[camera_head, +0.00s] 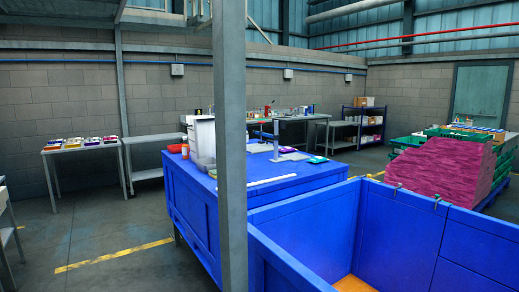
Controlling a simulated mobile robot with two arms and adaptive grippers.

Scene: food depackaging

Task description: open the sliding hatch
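I cannot pick out a sliding hatch for certain. A large blue open-topped container (399,218) fills the lower right, with high panelled walls and a patch of orange-brown floor (354,284) inside. Two small dark clips (436,202) sit on its far rim. A blue bench or cabinet (200,210) with panelled sides stands behind it to the left. Neither of my grippers is in view.
A grey upright post (231,170) stands close in front and hides part of the bench. A magenta stack (440,172) rests by green crates (498,160) at the right. Open floor (110,215) with yellow lines lies left. A table (82,148) holds small boxes.

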